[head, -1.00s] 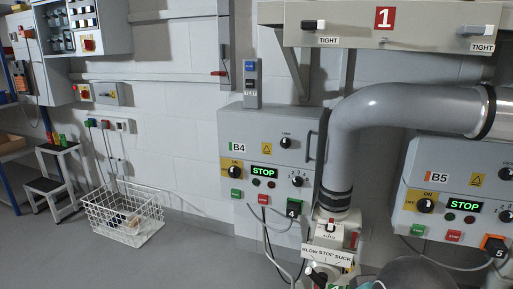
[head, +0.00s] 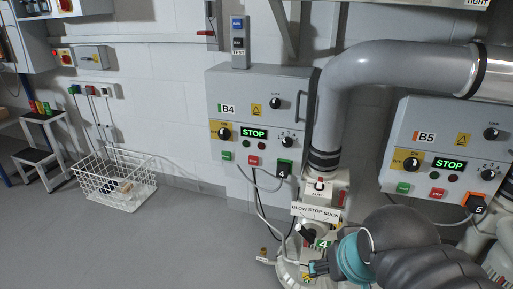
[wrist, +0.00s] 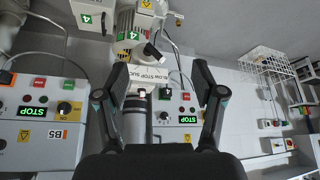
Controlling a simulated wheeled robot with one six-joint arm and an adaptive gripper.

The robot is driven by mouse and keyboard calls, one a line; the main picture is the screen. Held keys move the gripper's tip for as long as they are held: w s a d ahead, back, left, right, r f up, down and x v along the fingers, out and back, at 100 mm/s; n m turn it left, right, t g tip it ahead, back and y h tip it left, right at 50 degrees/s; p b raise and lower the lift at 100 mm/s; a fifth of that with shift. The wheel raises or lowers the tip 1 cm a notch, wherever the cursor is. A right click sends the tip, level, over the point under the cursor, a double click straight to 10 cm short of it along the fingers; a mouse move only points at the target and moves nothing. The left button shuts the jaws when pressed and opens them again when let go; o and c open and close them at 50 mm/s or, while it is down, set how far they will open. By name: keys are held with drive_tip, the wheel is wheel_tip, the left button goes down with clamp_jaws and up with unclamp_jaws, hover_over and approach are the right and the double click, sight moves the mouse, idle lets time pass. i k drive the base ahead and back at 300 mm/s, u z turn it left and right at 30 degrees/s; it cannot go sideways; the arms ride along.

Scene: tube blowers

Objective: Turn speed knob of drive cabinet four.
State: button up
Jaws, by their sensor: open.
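Drive cabinet four, the grey box marked B4 (head: 252,88), hangs on the wall in the head view with a green STOP display (head: 254,133). Its speed knob (head: 288,142), a small black dial with a scale, sits right of the display; its exact angle is too small to read. A black on/off knob (head: 224,133) on a yellow plate is left of the display. My gripper (wrist: 160,76) is open and empty in the wrist view, which is upside down. In the head view it is low in front of the blower, below and right of the cabinet, not touching it.
A grey pipe (head: 350,90) drops to a valve labelled BLOW STOP SUCK (head: 316,210), right of B4. Cabinet B5 (head: 445,125) is further right. Cables hang below B4.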

sight(287, 142)
drive_tip(key=u, duration=1.55)
drive_tip(key=k, duration=1.15)
drive_tip(key=z, duration=1.55)
drive_tip(key=i, duration=0.5)
